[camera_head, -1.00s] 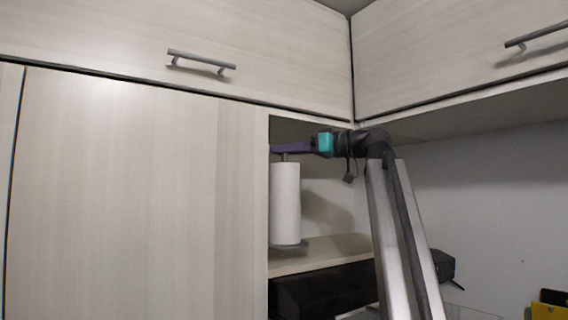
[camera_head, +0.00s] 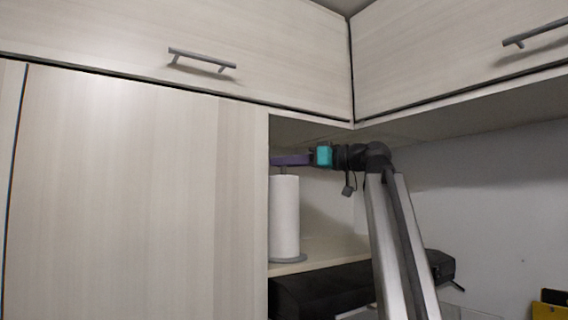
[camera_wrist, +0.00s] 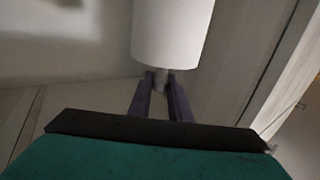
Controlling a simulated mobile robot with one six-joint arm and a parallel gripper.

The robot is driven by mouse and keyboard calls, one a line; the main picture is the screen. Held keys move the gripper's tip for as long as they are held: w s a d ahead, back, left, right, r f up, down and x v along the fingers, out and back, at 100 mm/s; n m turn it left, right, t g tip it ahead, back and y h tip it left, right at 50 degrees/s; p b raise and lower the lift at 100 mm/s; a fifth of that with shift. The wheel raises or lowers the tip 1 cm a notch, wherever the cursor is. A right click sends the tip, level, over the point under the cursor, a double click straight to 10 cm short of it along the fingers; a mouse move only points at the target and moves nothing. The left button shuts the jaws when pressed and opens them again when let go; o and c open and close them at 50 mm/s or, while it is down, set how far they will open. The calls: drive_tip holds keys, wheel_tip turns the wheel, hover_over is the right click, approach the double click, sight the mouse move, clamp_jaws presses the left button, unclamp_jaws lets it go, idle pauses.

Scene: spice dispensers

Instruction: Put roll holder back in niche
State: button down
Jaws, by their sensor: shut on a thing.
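The roll holder carries a white paper roll (camera_head: 285,217) and has a grey round base (camera_head: 288,259). It is upright in the niche in the head view, with its base at the niche shelf (camera_head: 335,250); I cannot tell whether the base fully touches. My gripper (camera_head: 283,160), with purple fingers, is at the top of the holder, above the roll. In the wrist view my gripper (camera_wrist: 161,78) is shut on the grey post (camera_wrist: 161,76) at the end of the white roll (camera_wrist: 172,30). The holder's base is hidden in that view.
A tall cabinet door (camera_head: 140,190) borders the niche on the left. Upper cabinets (camera_head: 440,50) hang close above my arm. A black object (camera_head: 330,287) lies below the shelf. The shelf right of the roll looks clear.

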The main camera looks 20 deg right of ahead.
drive_tip(key=shift+f, duration=0.1)
drive_tip(key=c, duration=1.6)
unclamp_jaws()
drive_tip(key=shift+c, duration=0.2)
drive_tip(key=shift+r, duration=0.2)
drive_tip(key=b+v, duration=0.1)
drive_tip(key=v, duration=1.1)
drive_tip(key=shift+f, duration=0.1)
